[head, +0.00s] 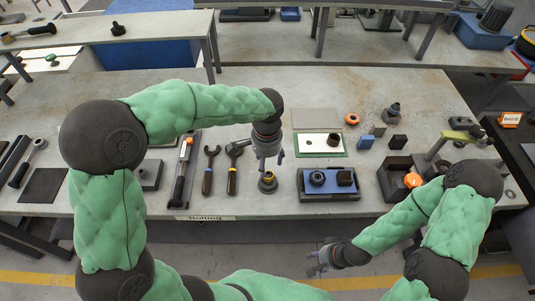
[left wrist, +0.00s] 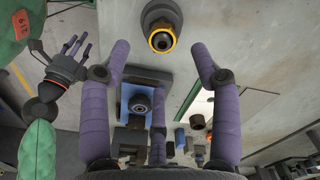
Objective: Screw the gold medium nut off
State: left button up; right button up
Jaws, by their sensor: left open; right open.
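The gold nut (head: 267,182) shows as a gold ring around a dark bolt on a dark base, near the front edge of the table. In the left wrist view the gold nut (left wrist: 161,41) is at the top middle, ahead of my fingers. My left gripper (head: 268,162) is above and just behind it, fingers down, open and empty. In the left wrist view my left gripper (left wrist: 160,60) has its purple fingers spread, apart from the nut. My right gripper (head: 318,265) is open and empty, in front of the table edge.
A blue tray (head: 318,196) with dark parts stands right of the nut. Wrenches (head: 232,172) and a long torque wrench (head: 182,170) lie to the left. A green-edged mat (head: 302,148) is behind. A dark box (head: 396,190) with an orange part stands further right.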

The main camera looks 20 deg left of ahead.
aim_at(267, 174)
pick_arm(q)
notch_tip(267, 174, down, 7)
jog(key=shift+r+b, duration=0.1)
jog(key=shift+b, duration=0.65)
grip_shut()
